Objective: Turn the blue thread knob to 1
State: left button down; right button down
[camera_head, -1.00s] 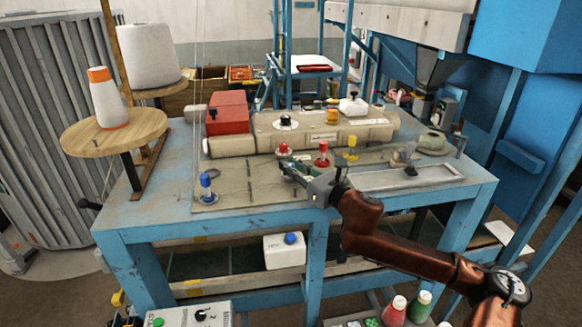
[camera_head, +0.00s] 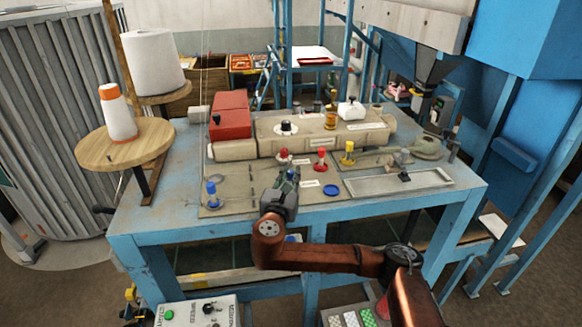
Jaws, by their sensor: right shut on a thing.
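A blue-topped knob (camera_head: 211,188) stands upright on a post at the front left of the grey plate (camera_head: 240,195) on the blue table. Red-topped posts (camera_head: 321,156) and a yellow-topped post (camera_head: 348,150) stand further right. My right gripper (camera_head: 288,179) is over the plate's front middle, to the right of the blue-topped knob and apart from it. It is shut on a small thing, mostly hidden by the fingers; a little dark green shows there. A flat blue disc (camera_head: 331,190) lies just right of the gripper. Number markings are too small to read. My left gripper is not in view.
A beige sewing machine body (camera_head: 320,130) with a red block (camera_head: 229,112) lies along the back. Thread cones stand on a round wooden stand (camera_head: 120,150) at the left. A metal tray (camera_head: 400,182) is at the right. A control box (camera_head: 205,312) is below the front.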

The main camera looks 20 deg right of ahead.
jog(key=shift+r+m+g+h+p, duration=0.1)
jog(key=shift+m+g+h+p, duration=0.65)
jog(key=shift+m+g+h, duration=0.45)
jog(key=c, duration=1.8)
grip_release()
jog(key=shift+w+d, duration=0.1)
jog(key=shift+s+a+f, duration=0.2)
jog(key=shift+s+a, duration=0.1)
jog(key=shift+a, duration=0.15)
jog(key=v, duration=1.1)
